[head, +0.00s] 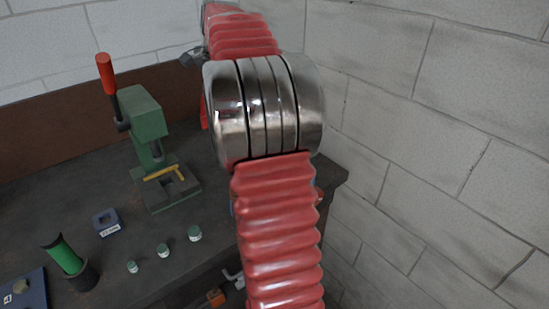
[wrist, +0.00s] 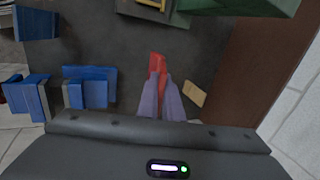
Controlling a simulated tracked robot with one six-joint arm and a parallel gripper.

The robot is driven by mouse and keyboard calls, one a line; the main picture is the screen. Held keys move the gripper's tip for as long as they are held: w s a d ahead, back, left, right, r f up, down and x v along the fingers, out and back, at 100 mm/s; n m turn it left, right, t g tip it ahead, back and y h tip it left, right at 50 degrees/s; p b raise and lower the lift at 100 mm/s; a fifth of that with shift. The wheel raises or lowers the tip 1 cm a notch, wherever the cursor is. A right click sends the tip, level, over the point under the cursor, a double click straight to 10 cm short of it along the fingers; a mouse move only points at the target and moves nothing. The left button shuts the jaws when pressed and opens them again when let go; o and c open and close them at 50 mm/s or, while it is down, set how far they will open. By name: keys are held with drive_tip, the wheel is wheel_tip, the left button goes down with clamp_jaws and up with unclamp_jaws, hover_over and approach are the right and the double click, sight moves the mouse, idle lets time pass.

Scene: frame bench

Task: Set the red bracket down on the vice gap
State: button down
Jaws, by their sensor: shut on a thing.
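In the wrist view the red bracket (wrist: 157,63) is between the tips of my gripper (wrist: 161,82), whose two pale purple fingers are closed on it. It is held over the dark bench top; its height above the bench cannot be told. Blue blocks (wrist: 90,75) that look like the vice lie to the left of my gripper, with a second blue part (wrist: 32,97) further left and a narrow space between them. In the head view my arm hides my gripper and most of the vice. A red sliver beside the arm there may be the bracket.
A green press (head: 148,115) with a red-tipped lever stands at the back, a yellow piece (head: 164,173) on its base. A tan block (wrist: 194,93) lies right of my gripper.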

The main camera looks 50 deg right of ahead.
drive_tip(key=s+a+m, duration=0.1)
drive_tip(key=s, duration=2.1)
drive_tip(key=shift+s+a+r, duration=0.15)
drive_tip(key=shift+s+r, duration=0.1)
drive_tip(key=shift+r, duration=0.1)
drive_tip(key=shift+w, duration=0.1)
